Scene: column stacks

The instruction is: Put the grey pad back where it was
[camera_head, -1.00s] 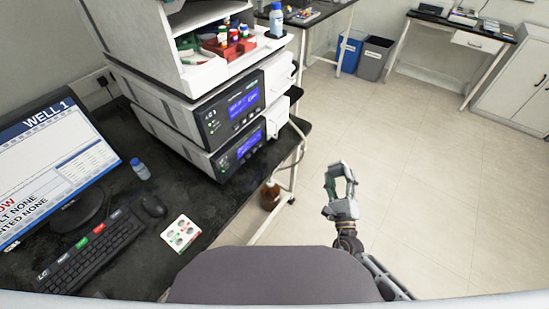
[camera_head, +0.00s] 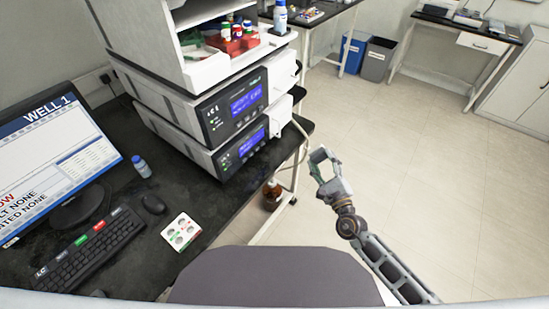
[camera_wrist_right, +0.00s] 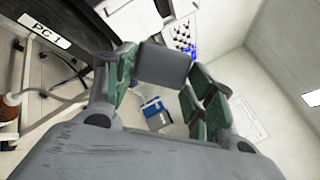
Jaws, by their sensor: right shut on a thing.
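My right gripper (camera_head: 322,158) is above the open floor, to the right of the bench in the head view. In the right wrist view its green-lined fingers (camera_wrist_right: 160,95) stand on either side of a small grey block, which I take as the grey pad (camera_wrist_right: 163,66). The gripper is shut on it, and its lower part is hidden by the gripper. My left gripper is in neither view.
A black bench (camera_head: 215,205) at left carries a monitor (camera_head: 55,160), keyboard (camera_head: 88,250), mouse (camera_head: 152,202), white well card (camera_head: 181,232), blue-capped bottle (camera_head: 141,167) and stacked instruments (camera_head: 232,105). A red vial rack (camera_head: 235,45) sits on top. A brown bottle (camera_head: 271,192) stands beneath. Floor at right is clear.

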